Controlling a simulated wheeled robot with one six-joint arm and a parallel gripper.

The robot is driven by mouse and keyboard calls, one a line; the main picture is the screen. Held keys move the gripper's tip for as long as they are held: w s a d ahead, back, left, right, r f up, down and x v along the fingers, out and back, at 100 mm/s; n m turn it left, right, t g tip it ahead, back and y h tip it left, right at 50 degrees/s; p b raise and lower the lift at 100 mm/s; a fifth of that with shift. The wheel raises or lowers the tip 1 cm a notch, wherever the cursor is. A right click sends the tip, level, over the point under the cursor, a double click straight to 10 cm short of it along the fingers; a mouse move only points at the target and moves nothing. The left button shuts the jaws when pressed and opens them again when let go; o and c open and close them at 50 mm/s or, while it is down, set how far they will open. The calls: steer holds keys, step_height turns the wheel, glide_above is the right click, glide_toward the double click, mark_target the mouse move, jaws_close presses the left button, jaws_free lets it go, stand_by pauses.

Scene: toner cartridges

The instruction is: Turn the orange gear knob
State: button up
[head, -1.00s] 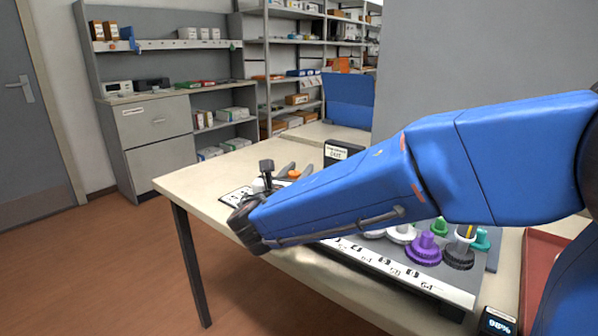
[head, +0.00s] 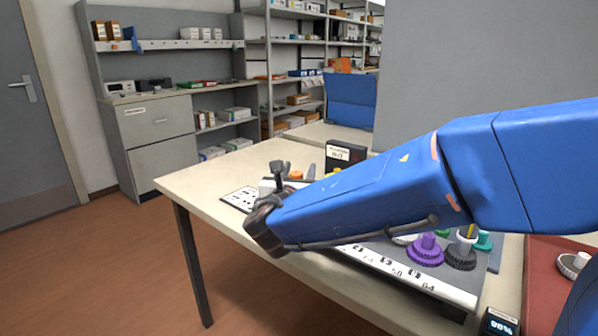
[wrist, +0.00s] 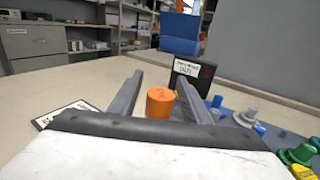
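The orange gear knob (wrist: 160,102) stands upright between the two grey fingers of my gripper (wrist: 159,75) in the wrist view. The fingers are spread, with a gap on each side of the knob. I cannot tell how far down around it they reach. In the head view the orange knob (head: 296,175) shows as a small patch beyond my wrist. My forearm hides much of the gear board (head: 405,275) there, and only part of a finger shows.
A black display box (wrist: 191,80) with a white label stands behind the knob. Grey, blue, green and yellow gears (wrist: 298,158) lie to the right. A purple gear (head: 426,250) is on the board's near right. A printed card (head: 241,199) lies left of the board.

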steer(key=s+a, duration=0.2)
steer(key=s, duration=1.5)
steer(key=shift+a, duration=0.4)
steer(key=shift+s, duration=0.1)
